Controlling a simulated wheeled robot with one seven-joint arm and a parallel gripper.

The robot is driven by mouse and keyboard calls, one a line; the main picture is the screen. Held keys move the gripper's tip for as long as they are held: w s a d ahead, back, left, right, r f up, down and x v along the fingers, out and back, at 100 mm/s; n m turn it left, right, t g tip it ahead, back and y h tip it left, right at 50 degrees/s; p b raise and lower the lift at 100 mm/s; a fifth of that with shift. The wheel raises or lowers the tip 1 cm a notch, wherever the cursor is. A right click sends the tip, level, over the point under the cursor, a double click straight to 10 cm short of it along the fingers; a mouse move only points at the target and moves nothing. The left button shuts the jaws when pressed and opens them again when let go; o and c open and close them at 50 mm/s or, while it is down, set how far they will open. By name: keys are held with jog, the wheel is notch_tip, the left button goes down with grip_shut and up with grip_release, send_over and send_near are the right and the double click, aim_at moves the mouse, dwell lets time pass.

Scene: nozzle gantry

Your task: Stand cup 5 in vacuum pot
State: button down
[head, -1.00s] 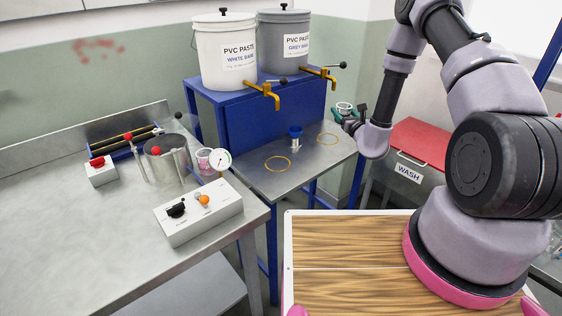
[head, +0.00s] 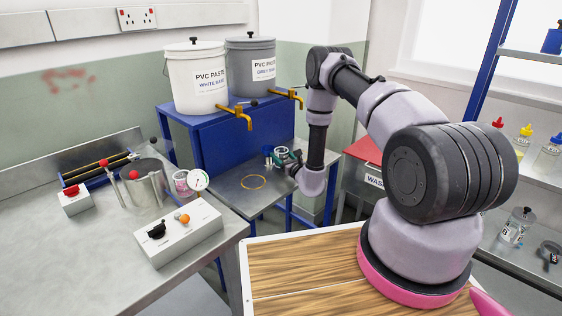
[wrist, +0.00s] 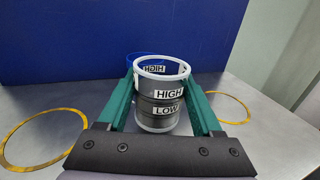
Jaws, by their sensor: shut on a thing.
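In the wrist view, my gripper (wrist: 160,108) is shut on a clear cup with a white rim (wrist: 161,122), marked HIGH and LOW. No number shows on it, so I cannot tell if it is cup 5. The cup is upright; whether it touches the steel table is unclear. In the head view, my gripper (head: 284,157) is over the small steel table. The vacuum pot (head: 147,190), an open metal cylinder, stands on the left bench, well left of my gripper. A red ball shows at its rim; its inside is mostly hidden.
Yellow rings (head: 253,182) mark the small table. A pink-banded cup (head: 181,183) and a gauge (head: 198,180) are beside the pot. A switch box (head: 180,232) stands in front. Paste buckets (head: 195,80) with taps overhang behind.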

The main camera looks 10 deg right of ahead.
jog(key=shift+f, duration=1.05)
jog(key=shift+f, duration=0.15)
jog(key=shift+c, duration=0.2)
grip_release()
